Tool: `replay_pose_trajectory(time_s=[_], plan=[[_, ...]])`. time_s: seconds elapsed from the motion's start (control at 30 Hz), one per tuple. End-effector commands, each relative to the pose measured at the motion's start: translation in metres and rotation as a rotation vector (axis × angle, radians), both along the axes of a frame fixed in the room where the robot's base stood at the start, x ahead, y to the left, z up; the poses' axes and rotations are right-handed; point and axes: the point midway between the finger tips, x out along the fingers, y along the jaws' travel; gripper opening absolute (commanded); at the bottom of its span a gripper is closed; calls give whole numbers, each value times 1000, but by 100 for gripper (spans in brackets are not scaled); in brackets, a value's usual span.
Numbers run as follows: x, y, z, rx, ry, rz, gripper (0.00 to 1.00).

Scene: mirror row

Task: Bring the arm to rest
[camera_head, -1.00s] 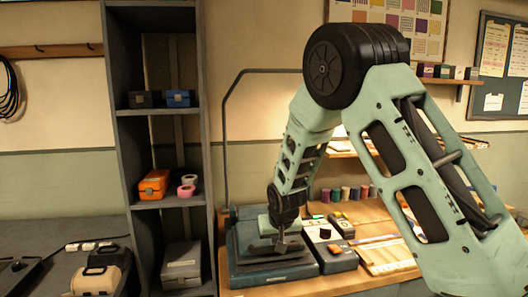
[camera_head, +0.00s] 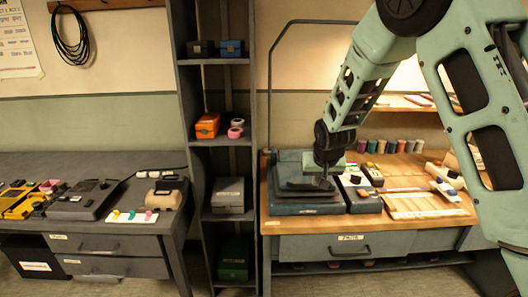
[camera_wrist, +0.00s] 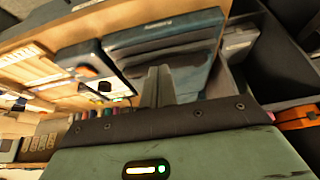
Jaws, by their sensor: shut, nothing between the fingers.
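My gripper (camera_head: 325,176) is at the end of my green arm, above the dark teal machine (camera_head: 306,206) on the wooden bench, in the head view. In the wrist view my gripper (camera_wrist: 157,72) has its fingers together with nothing between them, pointing at the same teal machine (camera_wrist: 165,38). I cannot tell from the head view whether the fingertips touch the machine. The arm is bent, with its elbow raised at the upper right of the head view.
A dark shelf unit (camera_head: 190,165) with an orange box (camera_head: 207,126) stands left of the wooden bench (camera_head: 440,215). A grey control box (camera_head: 360,196) sits beside the machine. A grey bench (camera_head: 120,240) with several devices is at the left.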

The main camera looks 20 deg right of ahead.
Motion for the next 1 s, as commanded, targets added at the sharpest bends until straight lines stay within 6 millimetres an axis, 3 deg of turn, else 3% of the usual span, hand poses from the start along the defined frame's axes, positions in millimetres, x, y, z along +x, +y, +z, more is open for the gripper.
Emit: replay_pose_trajectory(time_s=[0.13,0.27,0.37,0.47,0.6,0.7,0.8,0.9,1.0], plan=[[-3,9,3,8,4,16,0],[-30,53,15,46,47,101,0],[-71,104,30,81,108,222,0],[-126,152,47,100,179,367,0],[-213,198,65,86,278,585,0],[-272,213,74,49,341,729,0],[-318,215,78,5,390,841,0],[-347,213,79,-31,423,911,0],[-360,211,79,-49,438,943,0]])
